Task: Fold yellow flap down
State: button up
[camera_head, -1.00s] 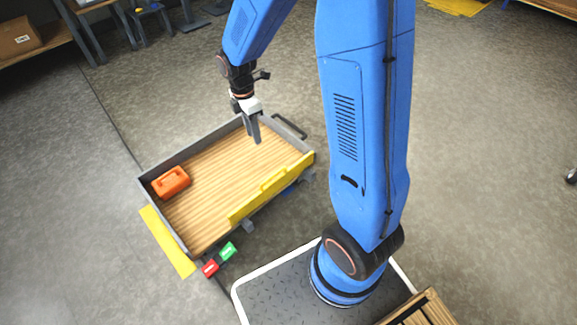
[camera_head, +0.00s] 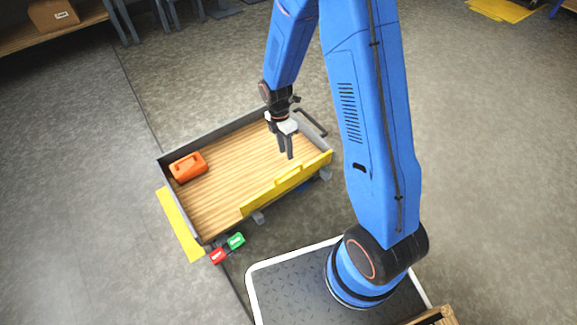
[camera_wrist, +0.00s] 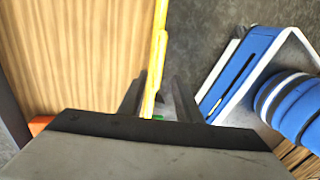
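The yellow flap (camera_head: 287,184) stands upright along the near right long side of the cart (camera_head: 205,149) with a wooden bed. In the wrist view the yellow flap (camera_wrist: 157,60) is a thin strip seen from above, running down between my two fingers. My gripper (camera_head: 286,153) points down, over the bed close to the flap's far half. Its fingers are apart with nothing between them in the head view. In the wrist view my gripper (camera_wrist: 160,98) has one finger on each side of the strip. Whether they touch it I cannot tell.
An orange case (camera_head: 188,166) lies in the cart's left corner. A yellow panel (camera_head: 180,224) shows outside the cart's left end. Red (camera_head: 218,256) and green (camera_head: 236,241) blocks sit by the near corner. A dark handle (camera_head: 312,123) is at the far end.

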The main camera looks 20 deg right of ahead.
aim_at(289, 170)
jog(key=f, duration=0.3)
jog(key=s+f, duration=0.1)
jog(key=f, duration=0.5)
jog(key=shift+s+d, duration=0.25)
jog(key=shift+s, duration=0.1)
grip_shut()
